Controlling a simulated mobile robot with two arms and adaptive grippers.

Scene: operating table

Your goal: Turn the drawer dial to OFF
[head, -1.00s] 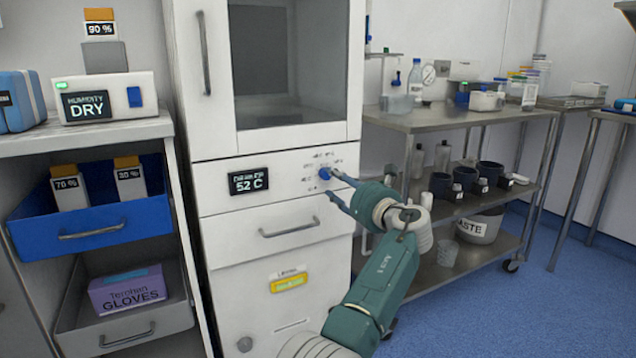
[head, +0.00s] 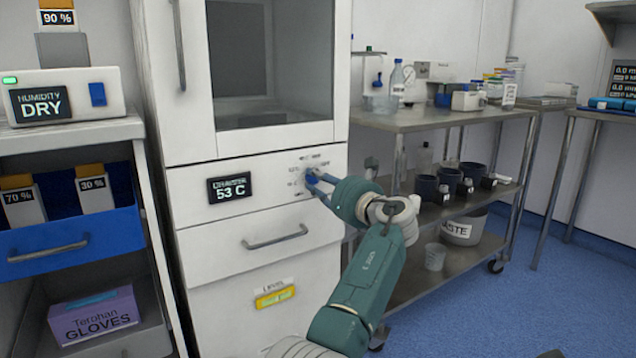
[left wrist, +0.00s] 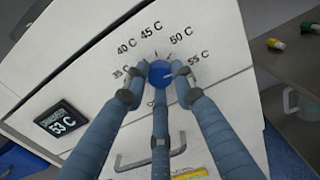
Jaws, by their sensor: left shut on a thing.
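The blue drawer dial (left wrist: 160,75) sits on the white cabinet front, ringed by printed marks of 35 C, 40 C, 45 C, 50 C and 55 C in the left wrist view. Its white pointer line lies toward the right side, near 55 C. No OFF mark is readable. My left gripper (head: 312,181) is shut on the dial, its blue fingers around it; it also shows in the left wrist view (left wrist: 158,82). The display (head: 230,189) left of the dial reads 53 C. My right gripper is not in view.
A drawer handle (head: 275,237) juts out below the dial. A blue drawer (head: 70,242) stands open at the left. A steel cart (head: 430,118) with bottles and dark cups is at the right. Blue floor (head: 540,290) is clear at the lower right.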

